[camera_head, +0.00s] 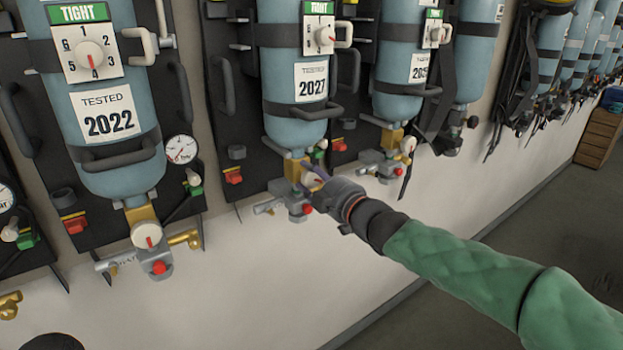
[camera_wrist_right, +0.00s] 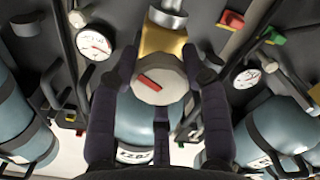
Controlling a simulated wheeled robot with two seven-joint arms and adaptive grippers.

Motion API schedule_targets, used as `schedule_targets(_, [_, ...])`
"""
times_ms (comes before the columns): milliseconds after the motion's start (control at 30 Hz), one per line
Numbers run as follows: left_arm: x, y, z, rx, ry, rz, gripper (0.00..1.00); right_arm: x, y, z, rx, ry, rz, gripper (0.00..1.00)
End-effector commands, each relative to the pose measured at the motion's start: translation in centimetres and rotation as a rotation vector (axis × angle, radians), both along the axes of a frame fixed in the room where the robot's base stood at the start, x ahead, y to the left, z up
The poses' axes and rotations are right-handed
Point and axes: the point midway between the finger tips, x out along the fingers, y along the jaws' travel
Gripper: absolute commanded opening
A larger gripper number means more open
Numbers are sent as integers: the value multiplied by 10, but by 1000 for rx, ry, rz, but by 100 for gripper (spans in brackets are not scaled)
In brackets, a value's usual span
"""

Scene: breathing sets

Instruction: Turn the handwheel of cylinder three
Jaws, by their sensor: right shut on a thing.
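The cylinder tested 2027 (camera_head: 292,60) hangs valve-down in the middle of the head view. Its pale handwheel (camera_wrist_right: 158,80) with a red mark sits below a brass valve block (camera_head: 296,166). My right gripper (camera_head: 312,178) has reached this handwheel from the front right. In the right wrist view its dark fingers (camera_wrist_right: 161,72) stand on both sides of the wheel and are shut on it. The red mark lies slanted. In the head view the fingers partly hide the wheel. I see no cylinder number.
A cylinder tested 2022 (camera_head: 108,130) with its own handwheel (camera_head: 146,235) hangs to the left. Another cylinder (camera_head: 404,60) hangs close on the right. A gauge (camera_head: 181,149) and handles stick out from the backboards. The floor (camera_head: 470,290) is clear at lower right.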

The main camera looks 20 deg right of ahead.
Motion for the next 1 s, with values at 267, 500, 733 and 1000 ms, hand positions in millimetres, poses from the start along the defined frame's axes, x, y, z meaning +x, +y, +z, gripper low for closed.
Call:
schedule_targets(267, [0,0,0,0,0,0,40,1,0,-8,-2,17,-2,71])
schedule_targets(500, [0,0,0,0,0,0,40,-2,-1,-4,0,8,-2,71])
schedule_targets(733, [0,0,0,0,0,0,40,-29,-12,-2,1,6,-4,71])
schedule_targets(1000, [0,0,0,0,0,0,40,-79,-30,-4,-2,9,-5,71])
